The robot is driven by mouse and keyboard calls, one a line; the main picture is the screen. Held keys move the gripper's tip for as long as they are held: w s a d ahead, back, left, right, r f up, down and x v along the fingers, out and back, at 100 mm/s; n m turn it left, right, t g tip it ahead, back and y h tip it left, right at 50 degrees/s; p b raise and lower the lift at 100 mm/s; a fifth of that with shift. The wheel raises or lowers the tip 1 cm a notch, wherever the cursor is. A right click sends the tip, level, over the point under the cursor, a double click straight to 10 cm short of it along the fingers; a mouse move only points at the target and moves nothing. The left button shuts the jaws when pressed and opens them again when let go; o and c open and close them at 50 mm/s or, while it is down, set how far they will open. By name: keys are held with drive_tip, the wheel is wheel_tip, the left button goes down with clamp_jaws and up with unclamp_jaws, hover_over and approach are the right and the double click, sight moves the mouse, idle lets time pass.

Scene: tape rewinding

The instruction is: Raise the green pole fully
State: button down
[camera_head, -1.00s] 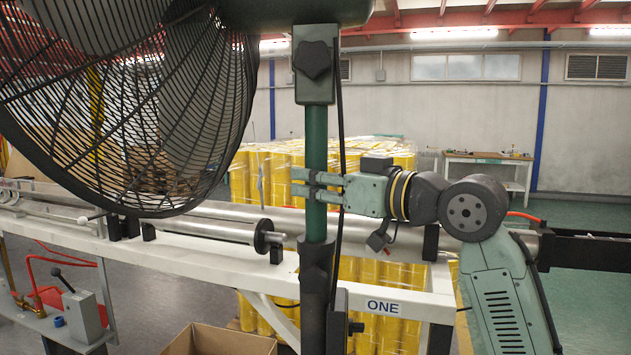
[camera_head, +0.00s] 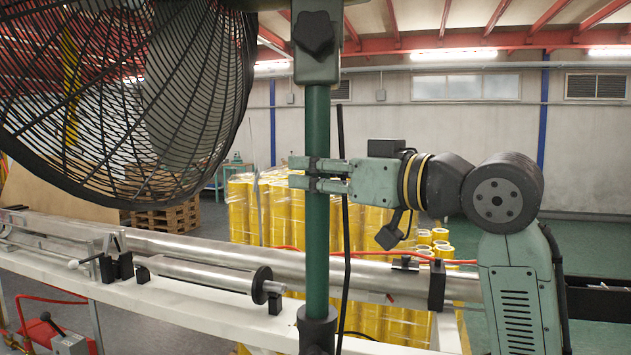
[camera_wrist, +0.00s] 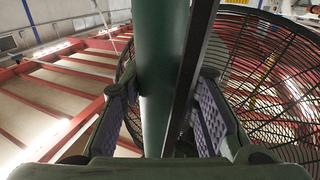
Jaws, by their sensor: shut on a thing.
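The green pole (camera_head: 317,240) stands upright in the head view, rising from a black collar (camera_head: 317,330) at the bottom to a clamp with a star knob (camera_head: 314,50) at the top. A large black fan (camera_head: 130,100) hangs at the upper left beside the clamp. My gripper (camera_head: 317,175) is shut around the middle of the pole, coming from the right. In the wrist view, the green pole (camera_wrist: 160,70) runs between the two padded fingers, with the dark cable (camera_wrist: 190,70) beside it.
A long metal roller machine with a white beam (camera_head: 200,300) runs behind the pole. Yellow rolls (camera_head: 280,215) stand on a pallet behind it. A black cable (camera_head: 346,240) hangs just right of the pole. The floor at the far right is open.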

drive_tip(key=c, duration=1.2)
unclamp_jaws()
drive_tip(key=shift+s+d, duration=0.1)
drive_tip(key=v, duration=1.2)
drive_tip(key=shift+f, duration=0.1)
